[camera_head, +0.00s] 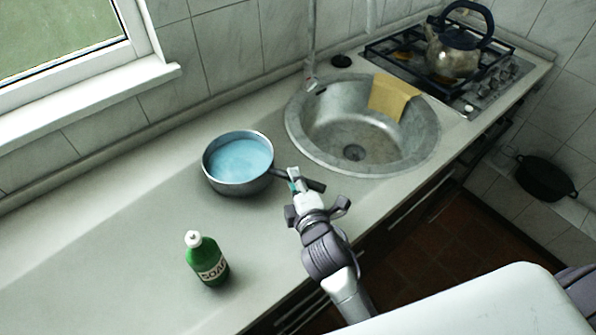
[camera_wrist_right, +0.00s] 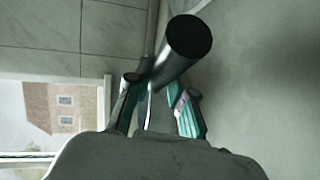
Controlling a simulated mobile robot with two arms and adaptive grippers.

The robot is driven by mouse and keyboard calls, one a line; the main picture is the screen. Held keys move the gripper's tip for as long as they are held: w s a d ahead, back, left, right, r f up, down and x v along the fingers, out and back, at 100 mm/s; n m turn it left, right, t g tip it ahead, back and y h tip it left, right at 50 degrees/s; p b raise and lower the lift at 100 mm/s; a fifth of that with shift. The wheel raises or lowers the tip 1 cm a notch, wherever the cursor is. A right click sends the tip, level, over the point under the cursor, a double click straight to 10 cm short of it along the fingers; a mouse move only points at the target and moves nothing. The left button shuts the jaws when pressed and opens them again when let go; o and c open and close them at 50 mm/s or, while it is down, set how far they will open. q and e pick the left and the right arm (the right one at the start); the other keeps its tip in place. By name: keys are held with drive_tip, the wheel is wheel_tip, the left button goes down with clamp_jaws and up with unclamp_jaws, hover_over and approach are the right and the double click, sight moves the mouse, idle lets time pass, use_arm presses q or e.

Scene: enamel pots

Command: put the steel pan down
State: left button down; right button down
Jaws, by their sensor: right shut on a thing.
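The steel pan (camera_head: 238,164), with a light blue inside, is on or just above the counter (camera_head: 120,225), left of the sink; I cannot tell whether its base touches. Its dark handle points right, toward the sink's near side. My right gripper (camera_head: 295,182) is shut on that handle. In the right wrist view the dark round handle end (camera_wrist_right: 188,37) stands out between the two teal-padded fingers (camera_wrist_right: 160,112). The pan's bowl is not clear in that view. My left gripper is in neither view.
A green soap bottle (camera_head: 206,259) stands on the counter in front of the pan. The round sink (camera_head: 305,150) has a yellow cloth (camera_head: 392,97) over its rim. A kettle (camera_head: 456,48) sits on the gas hob (camera_head: 410,62). The counter left of the pan is bare.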

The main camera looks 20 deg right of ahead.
drive_tip(key=shift+w+a+f, duration=0.1)
drive_tip(key=shift+f, duration=0.1)
drive_tip(key=shift+f, duration=0.15)
drive_tip(key=c, duration=1.3)
unclamp_jaws()
drive_tip(key=shift+f, duration=0.3)
drive_tip(key=shift+o, duration=1.4)
drive_tip(key=shift+s, duration=0.2)
